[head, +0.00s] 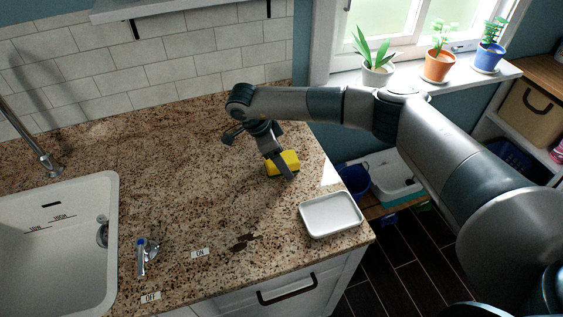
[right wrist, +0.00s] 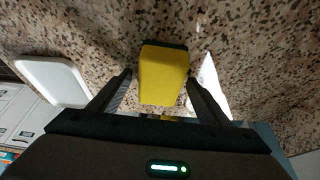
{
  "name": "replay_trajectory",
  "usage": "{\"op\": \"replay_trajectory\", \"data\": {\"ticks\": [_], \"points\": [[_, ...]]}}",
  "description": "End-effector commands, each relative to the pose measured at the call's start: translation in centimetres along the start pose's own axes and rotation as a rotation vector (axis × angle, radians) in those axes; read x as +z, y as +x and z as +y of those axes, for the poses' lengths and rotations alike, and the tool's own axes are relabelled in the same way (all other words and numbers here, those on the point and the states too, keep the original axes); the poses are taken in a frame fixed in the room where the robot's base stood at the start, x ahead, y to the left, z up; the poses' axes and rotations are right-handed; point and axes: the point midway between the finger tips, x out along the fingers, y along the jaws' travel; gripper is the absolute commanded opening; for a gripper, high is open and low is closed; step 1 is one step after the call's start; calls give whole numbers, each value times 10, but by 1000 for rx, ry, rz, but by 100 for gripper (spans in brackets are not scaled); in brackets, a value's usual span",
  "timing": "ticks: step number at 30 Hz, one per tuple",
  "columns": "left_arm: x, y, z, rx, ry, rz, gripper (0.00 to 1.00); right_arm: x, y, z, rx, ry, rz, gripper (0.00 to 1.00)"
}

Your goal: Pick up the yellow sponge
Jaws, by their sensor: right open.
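The yellow sponge (head: 285,162) lies on the speckled granite counter, partly hidden behind my right gripper (head: 281,166) in the head view. In the right wrist view the yellow sponge (right wrist: 163,75) has a dark green layer along its far edge. My right gripper (right wrist: 161,92) is open, with one finger on each side of the sponge's near part. Dark gaps or counter show between the fingers and the sponge, so it is not gripped. My left gripper is not in view.
A white tray (head: 331,214) sits at the counter's right front corner; it also shows in the right wrist view (right wrist: 53,82). A sink (head: 62,238) with a tap (head: 48,163) is at left. Potted plants (head: 439,65) stand on the windowsill. The middle counter is mostly clear.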

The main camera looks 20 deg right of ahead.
Motion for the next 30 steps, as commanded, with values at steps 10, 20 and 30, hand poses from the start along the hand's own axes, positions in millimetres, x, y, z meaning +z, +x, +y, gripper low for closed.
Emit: {"op": "replay_trajectory", "data": {"ticks": [10,20,30], "points": [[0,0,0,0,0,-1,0,0,0,0,0,0,0,70],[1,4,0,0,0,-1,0,1,2,0,0,0,0,70],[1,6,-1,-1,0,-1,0,1,2,0,1,0,0,39]]}}
